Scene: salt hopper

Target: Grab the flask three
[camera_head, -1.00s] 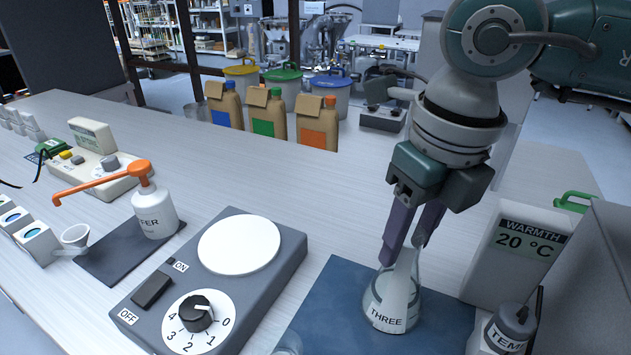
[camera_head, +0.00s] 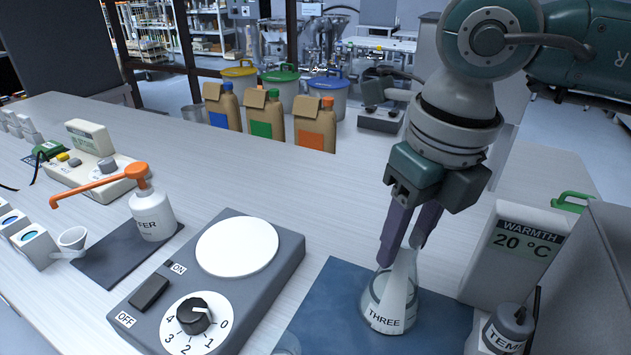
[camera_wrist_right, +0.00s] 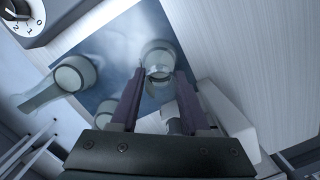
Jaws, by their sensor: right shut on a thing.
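The flask labelled THREE (camera_head: 388,313) is a clear conical glass flask standing upright on the dark blue mat (camera_head: 335,290). My right gripper (camera_head: 397,258) comes down from above and is shut on its neck. In the right wrist view the flask (camera_wrist_right: 159,60) sits between the tips of the two purple fingers (camera_wrist_right: 160,78). Part of the flask's neck is hidden by the fingers in the head view. My left gripper is not in view.
A hotplate (camera_head: 270,260) with a dial stands left of the mat. In the wrist view another flask (camera_wrist_right: 75,75) stands nearby. The bench behind the mat is clear.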

